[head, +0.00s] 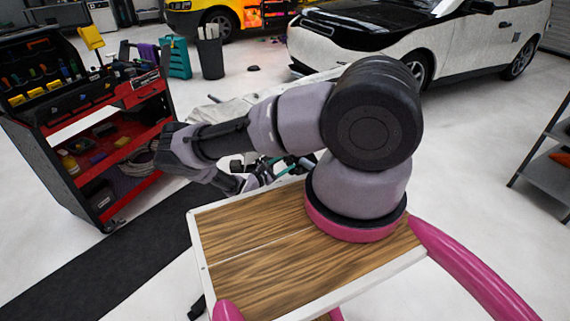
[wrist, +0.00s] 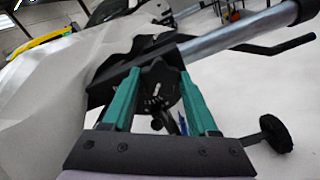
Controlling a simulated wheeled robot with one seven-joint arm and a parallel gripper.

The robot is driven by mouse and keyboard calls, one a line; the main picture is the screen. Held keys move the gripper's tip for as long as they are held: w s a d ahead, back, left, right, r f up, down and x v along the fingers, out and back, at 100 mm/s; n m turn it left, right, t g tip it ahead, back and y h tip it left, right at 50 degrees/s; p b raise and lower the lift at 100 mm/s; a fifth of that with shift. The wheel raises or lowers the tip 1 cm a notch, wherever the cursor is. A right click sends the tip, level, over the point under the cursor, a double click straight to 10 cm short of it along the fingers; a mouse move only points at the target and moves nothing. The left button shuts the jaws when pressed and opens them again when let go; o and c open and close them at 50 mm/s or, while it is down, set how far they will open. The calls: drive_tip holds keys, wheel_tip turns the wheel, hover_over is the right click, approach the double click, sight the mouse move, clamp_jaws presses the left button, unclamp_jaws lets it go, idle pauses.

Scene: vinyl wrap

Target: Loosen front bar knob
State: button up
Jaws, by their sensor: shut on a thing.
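In the wrist view the two teal fingers of my gripper (wrist: 160,88) reach forward, one on each side of a black knob-like part (wrist: 157,78) with pale marks. My gripper is shut on this part, at the black bracket of a silver bar (wrist: 235,38). The finger contact is partly hidden by the dark shapes. In the head view small teal pieces of my gripper (head: 291,166) show behind my arm, and the knob cannot be made out there.
A black wheel (wrist: 276,133) and a thin black handle (wrist: 275,47) lie right of my gripper. White wrap (wrist: 45,85) fills the left. In the head view a red tool cart (head: 110,150) stands left, and a white car (head: 450,45) stands behind.

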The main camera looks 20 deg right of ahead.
drive_tip(key=n, duration=0.5)
drive_tip(key=shift+a, duration=0.1)
idle(0.5)
drive_tip(key=o, duration=1.4)
drive_tip(key=shift+c, duration=0.2)
drive_tip(key=v, duration=1)
drive_tip(key=shift+a, duration=0.4)
